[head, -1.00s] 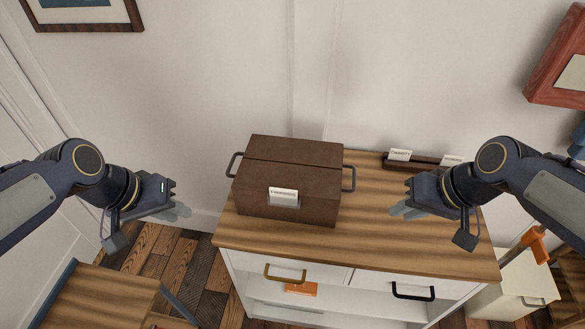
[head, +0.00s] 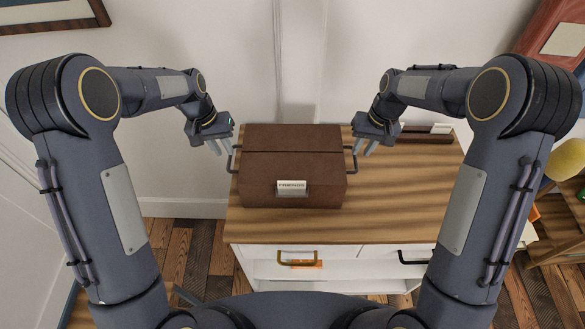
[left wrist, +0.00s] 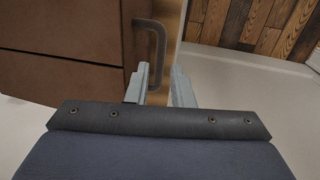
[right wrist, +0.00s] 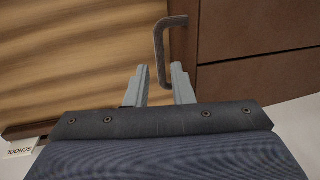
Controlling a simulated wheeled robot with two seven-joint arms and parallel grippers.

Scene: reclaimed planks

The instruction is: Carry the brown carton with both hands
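The brown carton (head: 270,165) sits on the wooden top of a white cabinet, with a label holder (head: 291,188) on its front and a dark handle on each side. My left gripper (head: 222,148) is open at the carton's left handle (head: 233,160); in the left wrist view that handle (left wrist: 157,55) reaches toward the gap between the fingers. My right gripper (head: 361,148) is open at the right handle (head: 351,162); in the right wrist view the handle's end (right wrist: 160,60) lies between the fingertips. I cannot tell whether any finger touches a handle.
The cabinet top (head: 400,205) is clear to the carton's right. A dark tray with cards (head: 425,136) lies at the back right, near my right gripper. Drawers with handles (head: 297,258) face me. A wooden shelf (head: 560,235) stands at the right.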

